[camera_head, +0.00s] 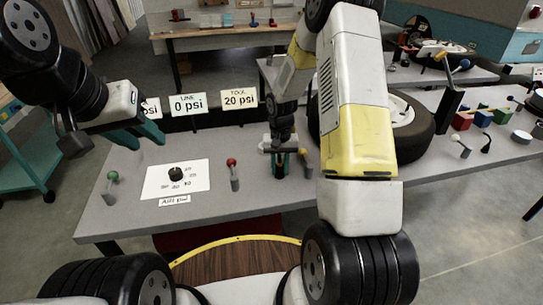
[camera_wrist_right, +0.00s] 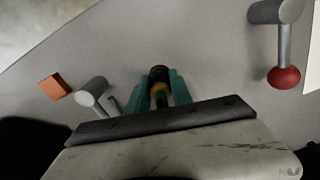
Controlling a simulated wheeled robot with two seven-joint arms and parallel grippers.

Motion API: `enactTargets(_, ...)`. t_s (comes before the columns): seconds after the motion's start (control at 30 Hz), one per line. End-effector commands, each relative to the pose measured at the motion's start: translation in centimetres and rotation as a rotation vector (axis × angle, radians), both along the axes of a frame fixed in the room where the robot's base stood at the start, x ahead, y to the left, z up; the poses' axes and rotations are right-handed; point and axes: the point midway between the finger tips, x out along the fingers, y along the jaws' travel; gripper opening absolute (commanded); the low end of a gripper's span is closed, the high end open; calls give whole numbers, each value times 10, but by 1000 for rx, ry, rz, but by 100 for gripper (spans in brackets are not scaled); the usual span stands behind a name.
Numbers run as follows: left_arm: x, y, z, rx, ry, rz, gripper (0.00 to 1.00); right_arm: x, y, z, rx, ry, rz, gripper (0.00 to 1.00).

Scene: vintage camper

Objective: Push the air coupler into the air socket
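My right gripper (camera_head: 281,172) points down at the grey workbench (camera_head: 225,198). In the right wrist view its teal fingers (camera_wrist_right: 160,102) are closed around a brass-coloured piece, which looks like the air coupler (camera_wrist_right: 159,93). A black ribbed end (camera_wrist_right: 158,73) shows just beyond the fingertips. I cannot tell whether that end is part of the coupler or the air socket, and no separate socket can be made out. My left gripper (camera_head: 146,138) is open and empty above the bench's left part, far from the coupler.
A red-knobbed lever (camera_head: 232,170) and an orange-ended handle (camera_head: 303,153) flank my right gripper. A dial (camera_head: 176,174) on a white card and a green-knobbed lever (camera_head: 111,184) are further left. The LINE sign (camera_head: 188,104) reads 0 psi; the TOOL sign (camera_head: 239,98) reads 20 psi.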

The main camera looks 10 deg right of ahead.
Motion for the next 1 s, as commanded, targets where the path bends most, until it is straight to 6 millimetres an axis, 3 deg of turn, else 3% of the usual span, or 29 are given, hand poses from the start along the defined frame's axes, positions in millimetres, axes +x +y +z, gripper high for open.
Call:
enactTargets(0.03, 0, 0, 0, 0, 0, 0, 36, 0, 0, 0, 0, 0, 0, 13)
enactTargets(0.1, 0, 0, 0, 0, 0, 0, 36, 0, 0, 0, 0, 0, 0, 0)
enactTargets(0.47, 0, 0, 0, 0, 0, 0, 36, 0, 0, 3, 0, -1, 0, 0)
enactTargets(0.8, 0, 0, 0, 0, 0, 0, 36, 0, 0, 39, 1, -3, 0, 0)
enactTargets(1.0, 0, 0, 0, 0, 0, 0, 36, -48, 11, 41, -1, 1, 3, 0)
